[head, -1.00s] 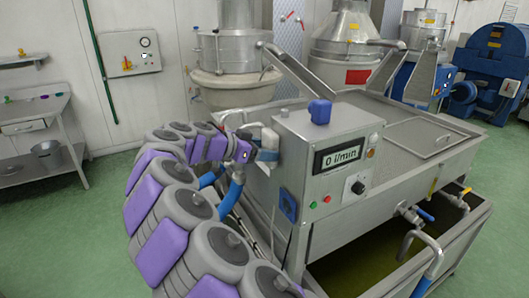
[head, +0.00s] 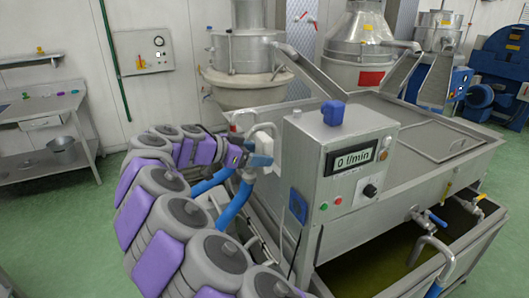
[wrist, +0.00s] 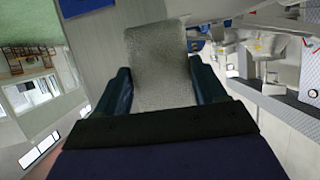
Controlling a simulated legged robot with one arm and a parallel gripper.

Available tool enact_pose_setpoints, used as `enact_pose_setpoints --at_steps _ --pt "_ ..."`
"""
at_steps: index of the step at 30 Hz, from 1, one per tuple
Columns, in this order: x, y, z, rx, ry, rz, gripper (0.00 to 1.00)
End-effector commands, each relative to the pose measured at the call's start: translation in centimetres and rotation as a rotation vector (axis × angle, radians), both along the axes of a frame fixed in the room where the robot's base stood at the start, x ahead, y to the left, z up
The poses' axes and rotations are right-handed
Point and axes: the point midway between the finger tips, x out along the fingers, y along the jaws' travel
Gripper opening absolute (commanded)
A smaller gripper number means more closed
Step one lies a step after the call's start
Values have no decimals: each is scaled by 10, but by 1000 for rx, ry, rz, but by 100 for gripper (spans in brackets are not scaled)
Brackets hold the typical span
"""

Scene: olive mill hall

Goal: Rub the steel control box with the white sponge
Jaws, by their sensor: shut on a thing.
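The steel control box (head: 325,190) stands upright at the near left end of the long steel machine, with a "0 l/min" display, buttons and a black knob. My gripper (head: 261,156) is beside its left side, shut on the white sponge (head: 265,139). In the wrist view, the sponge (wrist: 158,65) looks grey and speckled and sticks out from between the dark fingers. A plain grey surface (wrist: 95,40) lies beyond the sponge. I cannot tell whether the sponge touches the box.
A blue block (head: 333,113) sits on top of the box, and a blue plate (head: 298,206) is on its left side. A steel table (head: 50,113) stands far left. Green floor is open between.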

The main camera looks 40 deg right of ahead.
Motion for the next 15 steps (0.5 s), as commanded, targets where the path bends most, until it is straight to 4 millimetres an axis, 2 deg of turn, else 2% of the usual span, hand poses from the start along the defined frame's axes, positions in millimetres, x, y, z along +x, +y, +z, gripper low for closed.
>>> enact_pose_setpoints --at_steps 15 --pt "2 11 0 0 0 -1 42"
